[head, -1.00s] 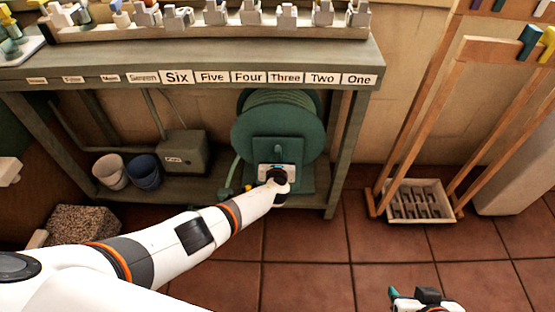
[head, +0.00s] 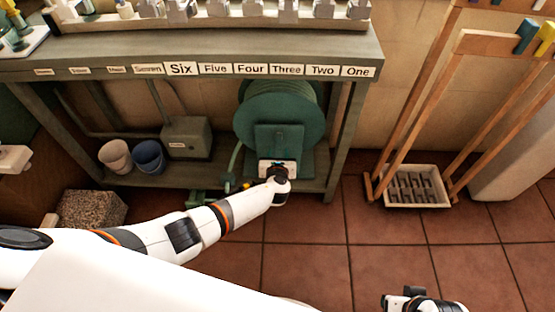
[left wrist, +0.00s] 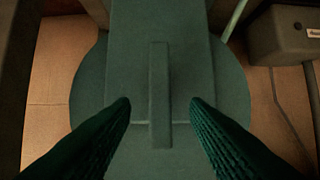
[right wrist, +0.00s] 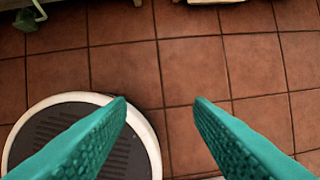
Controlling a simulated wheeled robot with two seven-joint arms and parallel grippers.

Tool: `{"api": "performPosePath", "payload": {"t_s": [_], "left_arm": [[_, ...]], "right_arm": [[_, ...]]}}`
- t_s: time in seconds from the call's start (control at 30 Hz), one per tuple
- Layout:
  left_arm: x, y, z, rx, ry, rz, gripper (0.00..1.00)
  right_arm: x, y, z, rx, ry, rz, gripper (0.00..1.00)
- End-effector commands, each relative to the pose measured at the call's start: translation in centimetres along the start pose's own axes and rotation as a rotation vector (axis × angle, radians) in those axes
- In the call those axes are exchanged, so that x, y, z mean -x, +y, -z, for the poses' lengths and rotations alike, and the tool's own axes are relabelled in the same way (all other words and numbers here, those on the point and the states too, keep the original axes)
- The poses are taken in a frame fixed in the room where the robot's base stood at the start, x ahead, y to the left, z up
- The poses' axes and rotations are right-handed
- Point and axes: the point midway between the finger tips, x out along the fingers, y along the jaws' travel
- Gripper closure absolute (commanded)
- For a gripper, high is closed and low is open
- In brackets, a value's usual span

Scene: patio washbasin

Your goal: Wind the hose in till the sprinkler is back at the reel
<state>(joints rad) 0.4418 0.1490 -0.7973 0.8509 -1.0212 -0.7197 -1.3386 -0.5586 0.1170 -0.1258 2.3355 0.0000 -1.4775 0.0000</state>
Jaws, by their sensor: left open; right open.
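The green hose reel (head: 280,105) stands under the bench, with hose wound behind its round disc. A green hose runs down its left side. A green part (head: 203,197) lies low at the front left, partly behind my left arm; it may be the sprinkler. My left gripper (head: 277,166) is at the reel's front plate. In the left wrist view its open fingers (left wrist: 160,112) point at the reel (left wrist: 88,105), with an upright green bar (left wrist: 159,95) between them, apart from both. My right gripper (right wrist: 160,105) is open and empty above the floor.
The bench (head: 120,68) has number labels on its edge. Two buckets (head: 149,157) and a grey box (head: 187,137) stand on its lower shelf. A wooden rack with a tray (head: 415,198) stands at right. The tiled floor in between is clear.

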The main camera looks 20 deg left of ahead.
Motion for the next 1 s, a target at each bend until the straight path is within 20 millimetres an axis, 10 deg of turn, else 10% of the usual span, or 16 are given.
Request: {"api": "performPosePath", "payload": {"t_s": [0.5, 1.0], "left_arm": [[5.0, 0.0, -0.1, -0.002, -0.002, -0.001, 0.58], [6.0, -0.1, -0.2, -0.002, -0.002, 0.001, 0.58]], "right_arm": [[-8.9, 0.5, 2.1, 0.007, 0.046, -0.009, 0.53], [-10.7, 0.6, 2.9, 0.009, 0.053, -0.010, 0.53]]}}
